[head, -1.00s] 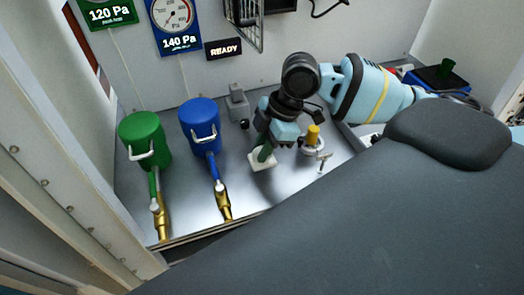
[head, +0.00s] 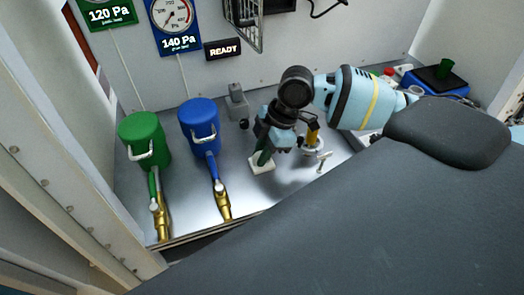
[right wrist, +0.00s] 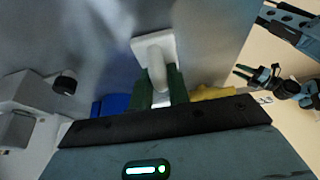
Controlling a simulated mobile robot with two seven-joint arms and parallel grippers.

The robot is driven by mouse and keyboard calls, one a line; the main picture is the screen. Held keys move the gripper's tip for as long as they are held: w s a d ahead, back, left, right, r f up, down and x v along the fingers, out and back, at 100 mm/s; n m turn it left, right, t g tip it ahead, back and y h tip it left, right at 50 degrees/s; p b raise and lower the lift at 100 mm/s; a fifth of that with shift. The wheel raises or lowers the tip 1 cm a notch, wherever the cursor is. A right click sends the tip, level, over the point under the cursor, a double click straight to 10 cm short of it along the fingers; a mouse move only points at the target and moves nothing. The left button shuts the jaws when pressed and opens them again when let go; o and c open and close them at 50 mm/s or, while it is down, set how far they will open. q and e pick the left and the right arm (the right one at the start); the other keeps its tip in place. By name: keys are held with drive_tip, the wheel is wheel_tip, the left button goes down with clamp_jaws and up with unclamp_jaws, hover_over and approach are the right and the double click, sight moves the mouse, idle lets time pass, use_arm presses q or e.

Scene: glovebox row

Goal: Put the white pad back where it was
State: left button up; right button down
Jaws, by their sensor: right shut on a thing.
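The white pad (head: 262,166) is a small square plate at the middle of the metal bench, right of the blue canister. In the right wrist view the pad (right wrist: 153,42) has a pale upright handle. My right gripper (head: 264,157) is shut on that handle, with its green fingers on both sides of it (right wrist: 160,85). The pad is at or very near the bench top; I cannot tell whether it touches.
A green canister (head: 140,138) and a blue canister (head: 199,126) with brass-ended hoses stand left. A yellow-topped piece (head: 312,135) on a round base stands close right of my right gripper. A grey block (head: 237,105) is behind. Bare bench lies in front of the pad.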

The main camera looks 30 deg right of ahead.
drive_tip(key=c, duration=1.3)
unclamp_jaws()
drive_tip(key=shift+c, duration=0.2)
drive_tip(key=v, duration=1.2)
